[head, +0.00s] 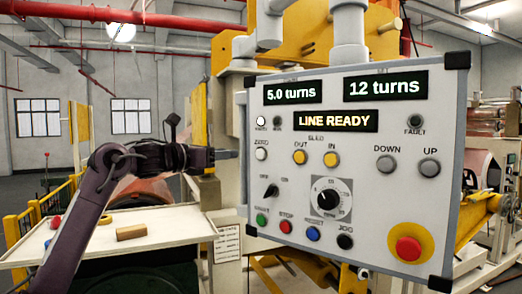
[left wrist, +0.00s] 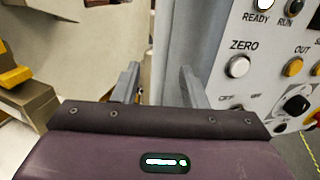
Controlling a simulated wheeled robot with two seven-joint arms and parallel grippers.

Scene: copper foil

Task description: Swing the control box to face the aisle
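The control box (head: 365,165) is a light grey panel with dark corners, hung from a grey pipe arm (head: 349,35). Its face is turned toward me, slightly angled. It shows lit displays, knobs, coloured buttons and a red stop button (head: 408,249). A grey upright bar (head: 242,120) runs along its left edge. My left gripper (head: 230,154) is at that edge, about mid-height. In the left wrist view, its fingers (left wrist: 163,86) are apart, with the grey upright (left wrist: 182,45) beyond and partly between them. Contact cannot be told. My right gripper is not in view.
A pale table (head: 150,232) with a wooden block (head: 131,232) and small coloured items stands at lower left, under my left arm. Yellow railing (head: 30,225) is at far left. Yellow machinery (head: 300,45) stands behind the box. A roll machine (head: 485,150) is at right.

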